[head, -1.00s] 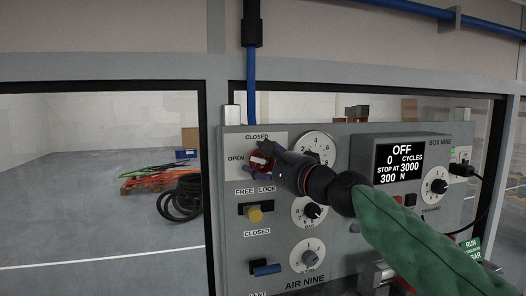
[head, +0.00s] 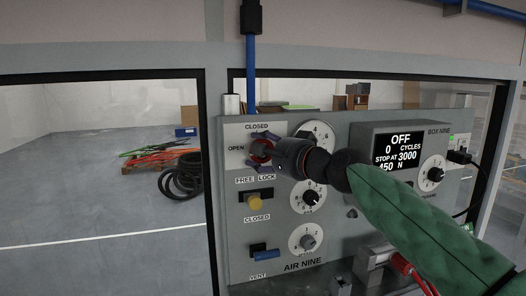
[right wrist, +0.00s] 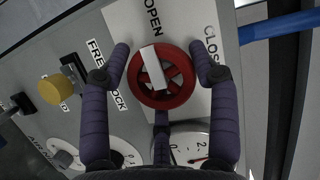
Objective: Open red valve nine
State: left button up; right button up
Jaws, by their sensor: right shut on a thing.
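The red valve (head: 261,151) is a small round handwheel at the upper left of the grey panel, between the CLOSED label above and the OPEN label to its left. In the right wrist view the red wheel (right wrist: 178,92) carries a white bar (right wrist: 153,66), which lies roughly along the line toward the OPEN label (right wrist: 152,18). My right gripper (head: 257,149) is shut on the wheel. Its dark purple fingers (right wrist: 162,70) stand around the rim on both sides, with a third below. The exact contact is hard to see. My left gripper is not in view.
The panel (head: 236,215) also has a yellow knob (head: 255,203), a blue lever (head: 266,254), several dials and a display box (head: 362,140) reading OFF and 450 N. A blue pipe (head: 250,70) runs down above the valve. My green-sleeved right arm crosses the panel's right side.

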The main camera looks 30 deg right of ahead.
jog(key=shift+s+r, duration=0.1)
jog(key=shift+r, duration=0.15)
jog(key=o, duration=1.1)
jog(key=shift+f, duration=0.1)
jog(key=s, duration=0.4)
jog(key=s+d, duration=0.1)
jog(key=s, duration=0.3)
jog(key=s+r, duration=0.1)
jog(key=s, duration=0.2)
jog(key=shift+s+d, duration=0.35)
jog(key=shift+s, duration=0.05)
jog(key=shift+f, duration=0.1)
